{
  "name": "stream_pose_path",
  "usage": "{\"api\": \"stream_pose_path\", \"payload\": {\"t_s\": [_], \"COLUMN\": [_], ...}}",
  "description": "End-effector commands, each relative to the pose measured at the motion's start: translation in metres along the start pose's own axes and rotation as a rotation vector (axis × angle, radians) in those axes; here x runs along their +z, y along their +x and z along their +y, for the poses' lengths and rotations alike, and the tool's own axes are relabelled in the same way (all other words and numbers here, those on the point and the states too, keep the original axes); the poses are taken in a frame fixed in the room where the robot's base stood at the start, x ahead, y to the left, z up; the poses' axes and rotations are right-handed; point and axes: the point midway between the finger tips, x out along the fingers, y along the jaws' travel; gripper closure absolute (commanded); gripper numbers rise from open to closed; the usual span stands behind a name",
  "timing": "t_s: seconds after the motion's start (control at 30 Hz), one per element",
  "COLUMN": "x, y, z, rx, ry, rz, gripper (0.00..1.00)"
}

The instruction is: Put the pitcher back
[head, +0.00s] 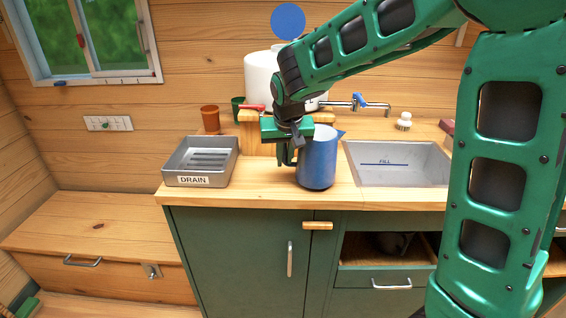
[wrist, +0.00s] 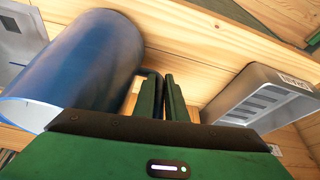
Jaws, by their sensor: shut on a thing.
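The blue pitcher (head: 318,160) is upright at the front of the wooden counter, left of the sink.
A grey tray labelled DRAIN (head: 222,175) sits left of the pitcher. A sink marked FILL (head: 395,172) lies to the right, with a tap (head: 358,103) behind. A brown cup (head: 210,119), a green cup (head: 237,108) and a white tank (head: 260,76) stand at the back.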

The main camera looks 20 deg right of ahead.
Motion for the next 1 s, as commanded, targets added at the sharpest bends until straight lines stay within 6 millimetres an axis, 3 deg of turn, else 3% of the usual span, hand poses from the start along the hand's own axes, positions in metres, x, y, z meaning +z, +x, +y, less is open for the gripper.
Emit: {"api": "stream_pose_path", "payload": {"t_s": [0.1, 0.4, 0.43, 0.5, 0.8, 1.0], "x": [0.004, 0.005, 0.005, 0.005, 0.004, 0.004], "y": [0.010, 0.012, 0.012, 0.012, 0.009, -0.017], "z": [0.000, 0.000, 0.000, 0.000, -0.001, -0.001], "rx": [0.000, 0.000, 0.000, 0.000, 0.000, -0.002], "ry": [0.000, 0.000, 0.000, 0.000, 0.000, 0.000], "rz": [0.000, 0.001, 0.000, 0.000, 0.001, 0.004], "gripper": [1.00, 1.00, 0.84, 0.70, 0.70, 0.70]}}
